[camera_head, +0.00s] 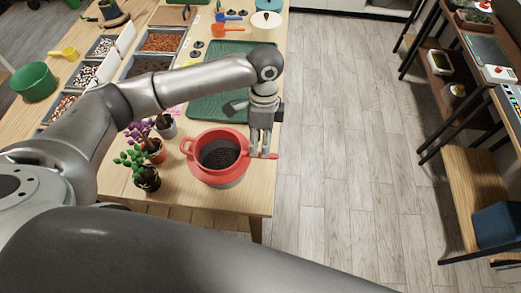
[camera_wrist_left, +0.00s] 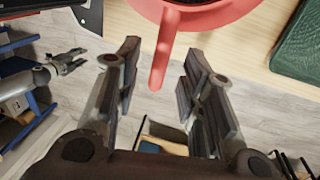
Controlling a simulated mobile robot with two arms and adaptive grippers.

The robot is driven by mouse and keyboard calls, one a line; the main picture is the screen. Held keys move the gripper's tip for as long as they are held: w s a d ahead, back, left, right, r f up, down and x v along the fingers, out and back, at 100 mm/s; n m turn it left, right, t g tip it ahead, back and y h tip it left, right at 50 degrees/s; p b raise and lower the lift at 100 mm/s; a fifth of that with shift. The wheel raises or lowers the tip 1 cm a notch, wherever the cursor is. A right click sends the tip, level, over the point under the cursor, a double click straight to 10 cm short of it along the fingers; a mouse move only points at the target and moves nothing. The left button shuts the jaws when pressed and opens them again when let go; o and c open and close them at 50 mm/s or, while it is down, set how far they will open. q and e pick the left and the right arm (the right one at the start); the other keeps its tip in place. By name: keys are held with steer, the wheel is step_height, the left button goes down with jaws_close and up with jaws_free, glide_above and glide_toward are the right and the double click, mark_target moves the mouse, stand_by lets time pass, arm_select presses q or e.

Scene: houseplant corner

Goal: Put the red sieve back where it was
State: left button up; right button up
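The red sieve (camera_head: 240,171) sits at the near right corner of the wooden table, with dark grainy material inside. Its straight handle points right, past the table edge, and a loop sticks out on its left. A greyish vessel seems to show under it. My left gripper (camera_head: 262,153) is at the handle. In the left wrist view the sieve (camera_wrist_left: 212,16) is at the top, and its handle (camera_wrist_left: 160,62) reaches between the spread fingers of my left gripper (camera_wrist_left: 155,75), with gaps on both sides. My right gripper (camera_wrist_left: 76,60) shows small at the left, its fingers apart.
Potted plants (camera_head: 146,178) stand close left of the sieve. A green tray (camera_head: 205,108) lies behind it. Bins of pebbles and soil (camera_head: 160,41) and a green bowl (camera_head: 34,82) are farther left. Shelves stand at the right, across open floor (camera_head: 345,150).

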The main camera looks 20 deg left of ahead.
arm_select(q)
step_height(320, 180, up, 9)
steer(key=w+b, duration=0.1)
steer(key=shift+w+f+b, duration=0.2)
steer(key=shift+w+b, duration=0.1)
steer(key=shift+a+f, duration=0.1)
